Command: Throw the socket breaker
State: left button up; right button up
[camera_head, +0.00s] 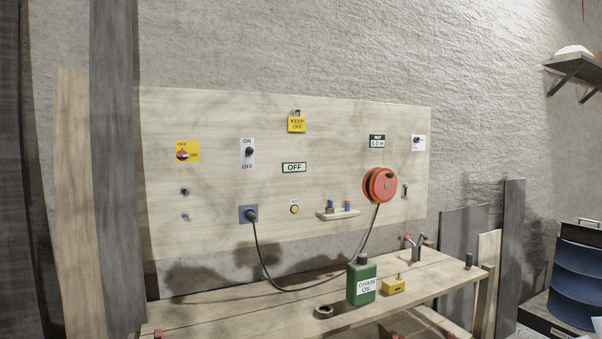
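A pale wooden board (335,120) on the wall carries several controls. A white switch plate (248,163) marked ON at the top and OFF at the bottom has a dark knob. A blue-grey socket (242,210) holds a black plug (251,216), with a cable running to an orange reel (373,190). No control is clearly labelled as the socket breaker. A sign (294,168) reads OFF. Neither of my grippers is in view.
A yellow rotary switch (182,145), a yellow KEEP OFF tag (297,125) and a small shelf (340,215) are on the board. Below, the wooden bench (225,315) holds a green chain oil can (361,272), a yellow block (393,287) and a brown ring (324,312). The cable droops over the bench.

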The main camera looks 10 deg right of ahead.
aim_at(250, 150)
jog(key=u, duration=0.25)
jog(key=i, duration=1.3)
jog(key=z, duration=0.35)
